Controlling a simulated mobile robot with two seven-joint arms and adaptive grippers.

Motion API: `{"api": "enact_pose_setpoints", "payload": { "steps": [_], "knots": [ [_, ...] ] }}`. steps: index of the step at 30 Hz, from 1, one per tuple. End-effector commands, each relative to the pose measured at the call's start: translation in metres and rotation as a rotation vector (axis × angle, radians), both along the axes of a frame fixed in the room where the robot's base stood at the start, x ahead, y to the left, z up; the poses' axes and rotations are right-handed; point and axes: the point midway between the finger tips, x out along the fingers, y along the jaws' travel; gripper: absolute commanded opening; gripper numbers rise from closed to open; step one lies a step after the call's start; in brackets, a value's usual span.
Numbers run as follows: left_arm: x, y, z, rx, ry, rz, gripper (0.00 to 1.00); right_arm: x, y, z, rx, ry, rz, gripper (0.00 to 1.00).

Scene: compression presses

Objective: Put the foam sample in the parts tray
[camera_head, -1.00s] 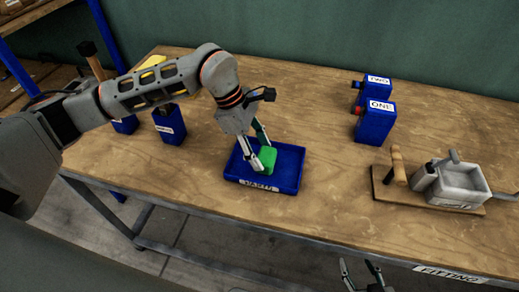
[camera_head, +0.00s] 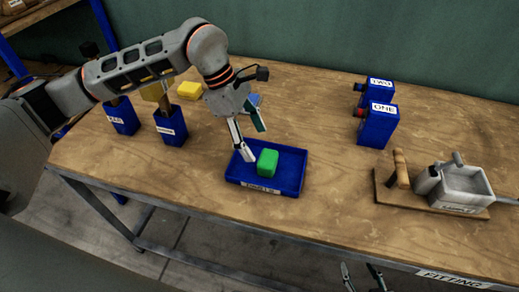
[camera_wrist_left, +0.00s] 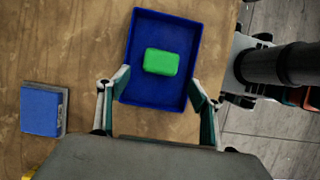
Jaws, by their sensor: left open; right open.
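A green block (camera_head: 267,162), which looks like the foam sample, sits inside the blue parts tray (camera_head: 234,178). In the left wrist view the green block (camera_wrist_left: 161,62) lies in the upper middle of the tray (camera_wrist_left: 155,98), clear of its walls. My left gripper (camera_head: 256,146) is open and empty, above the tray's back left part, its fingers apart from the block. My right gripper (camera_head: 362,277) is open and empty at the bottom edge of the head view, in front of the table.
Blue holders (camera_head: 172,130) and a yellow block (camera_head: 190,90) stand at the left. A blue block (camera_wrist_left: 41,110) lies behind the tray. Blue boxes ONE (camera_head: 377,127) and TWO (camera_head: 377,86) and a press fixture (camera_head: 462,187) are at the right. Table between tray and fixture is clear.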

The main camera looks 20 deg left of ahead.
Motion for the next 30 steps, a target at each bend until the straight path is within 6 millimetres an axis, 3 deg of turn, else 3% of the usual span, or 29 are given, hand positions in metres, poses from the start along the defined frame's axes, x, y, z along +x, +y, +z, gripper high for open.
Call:
{"api": "enact_pose_setpoints", "payload": {
  "steps": [6, 12, 30],
  "knots": [
    [0.000, 0.016, 0.039, 0.000, -0.003, 0.000, 0.65, -0.002, 0.000, -0.007, -0.001, 0.006, 0.000, 0.43],
    [0.000, 0.023, 0.057, 0.000, -0.001, -0.001, 0.65, -0.003, 0.000, -0.009, -0.002, 0.010, 0.000, 0.43],
    [-0.001, 0.025, 0.060, 0.000, 0.001, -0.001, 0.65, -0.002, 0.000, -0.007, -0.001, 0.004, 0.000, 0.43]
  ]
}}
